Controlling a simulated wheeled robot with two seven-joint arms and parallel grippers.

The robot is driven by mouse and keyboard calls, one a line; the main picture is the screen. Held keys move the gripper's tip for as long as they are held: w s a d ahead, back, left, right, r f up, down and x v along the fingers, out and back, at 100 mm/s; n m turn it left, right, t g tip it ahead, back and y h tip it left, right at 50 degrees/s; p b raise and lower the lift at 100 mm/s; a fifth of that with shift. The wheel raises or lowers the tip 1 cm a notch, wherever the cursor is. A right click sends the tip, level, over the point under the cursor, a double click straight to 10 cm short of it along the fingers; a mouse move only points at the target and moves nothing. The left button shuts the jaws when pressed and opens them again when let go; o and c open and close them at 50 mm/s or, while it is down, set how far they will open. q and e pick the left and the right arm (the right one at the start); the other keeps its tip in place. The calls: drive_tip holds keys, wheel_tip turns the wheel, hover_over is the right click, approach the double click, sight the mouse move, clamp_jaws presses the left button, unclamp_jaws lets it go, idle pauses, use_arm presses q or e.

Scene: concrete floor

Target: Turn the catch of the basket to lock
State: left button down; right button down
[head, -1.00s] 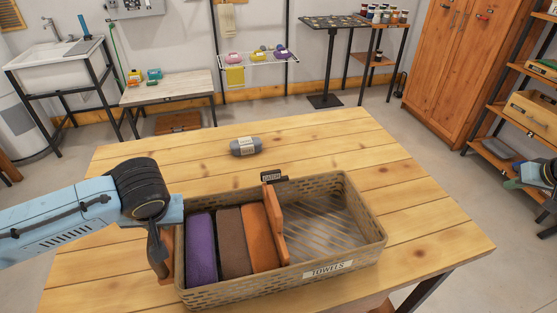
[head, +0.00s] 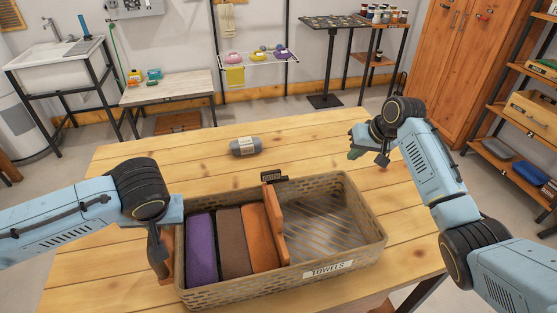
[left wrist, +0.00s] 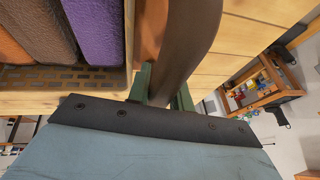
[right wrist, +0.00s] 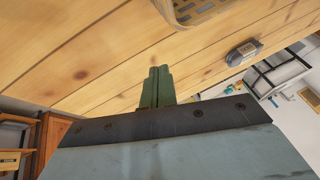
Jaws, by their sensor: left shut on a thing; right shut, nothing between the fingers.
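The tan woven basket (head: 335,265), labelled TOWELS, stands on the wooden table. Purple, brown and orange rolled towels (head: 202,248) fill its left part, beside an upright orange-brown divider (head: 276,225); the right part is empty. My left gripper (head: 158,265) is shut on a brown strap-like handle (left wrist: 190,40) at the basket's left end. My right gripper (head: 357,152) is shut and empty above the table, beyond the basket's far right corner.
A grey wrapped roll (head: 245,146) lies on the table behind the basket; it also shows in the right wrist view (right wrist: 243,52). The table (head: 315,143) is otherwise clear behind and right of the basket. A wooden cabinet and shelves stand at the right.

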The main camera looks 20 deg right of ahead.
drive_tip(key=w+a+r+n+g+h, duration=0.1)
drive_tip(key=a+r, duration=0.2)
drive_tip(key=a, duration=0.4)
drive_tip(key=w+a+r, duration=0.1)
drive_tip(key=a+r, duration=0.2)
drive_tip(key=a, duration=0.4)
wheel_tip(320, 180, up, 6)
drive_tip(key=h, duration=0.1)
hover_over(275, 176)
drive_tip(key=w+d, duration=0.2)
drive_tip(key=w, duration=0.1)
wheel_tip(275, 176, down, 9)
drive_tip(key=shift+s+a+f+n, duration=0.2)
drive_tip(key=shift+s+a+n, duration=0.1)
drive_tip(key=shift+s+n, duration=0.15)
